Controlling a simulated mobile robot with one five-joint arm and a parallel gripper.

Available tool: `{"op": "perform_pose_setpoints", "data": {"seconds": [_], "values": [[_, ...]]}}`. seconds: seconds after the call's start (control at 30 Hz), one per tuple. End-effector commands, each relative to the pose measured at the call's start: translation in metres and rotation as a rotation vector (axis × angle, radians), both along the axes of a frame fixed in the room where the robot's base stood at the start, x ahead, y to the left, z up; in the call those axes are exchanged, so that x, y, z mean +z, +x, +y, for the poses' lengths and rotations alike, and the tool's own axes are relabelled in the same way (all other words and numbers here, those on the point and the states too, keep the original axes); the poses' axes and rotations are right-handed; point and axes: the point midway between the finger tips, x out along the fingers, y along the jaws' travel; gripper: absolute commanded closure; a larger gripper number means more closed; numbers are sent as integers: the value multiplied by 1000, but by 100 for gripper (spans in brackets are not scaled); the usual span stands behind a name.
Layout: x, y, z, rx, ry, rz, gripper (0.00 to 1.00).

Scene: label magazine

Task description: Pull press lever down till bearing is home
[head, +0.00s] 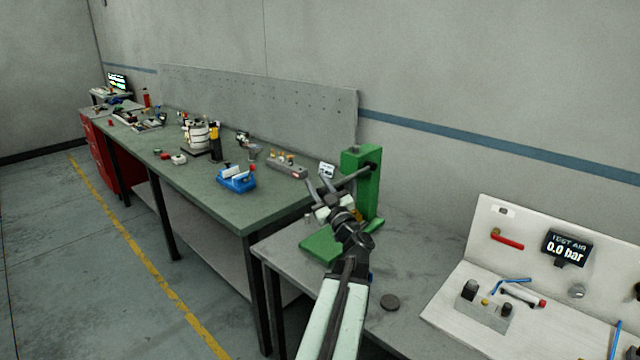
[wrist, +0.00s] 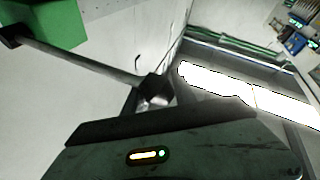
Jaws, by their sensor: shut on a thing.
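The green press (head: 362,187) stands on the grey table (head: 420,245), with its green base plate (head: 318,248) in front of it. Its grey lever (head: 355,175) reaches out left from the upper column, sloping slightly down to its outer end. My gripper (head: 324,188) is shut on the lever near that end. In the wrist view, the lever (wrist: 85,62) runs from the green press (wrist: 50,18) to its dark end between my jaws (wrist: 153,97). A small orange-brown part (head: 357,214) shows at the press, partly behind my arm. I cannot make out the bearing.
A white test panel (head: 540,240) with a 0.0 bar display stands at the right. A green-topped bench (head: 215,200) with a blue bin (head: 237,180) and other items stretches to the left.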

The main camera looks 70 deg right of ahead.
Motion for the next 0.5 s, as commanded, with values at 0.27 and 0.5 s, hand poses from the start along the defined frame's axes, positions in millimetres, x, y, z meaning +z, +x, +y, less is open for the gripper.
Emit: {"op": "perform_pose_setpoints", "data": {"seconds": [0.27, 0.5], "values": [[-10, -3, -1, -6, 4, 0, 100], [-10, -5, -1, -8, 4, 2, 100]]}}
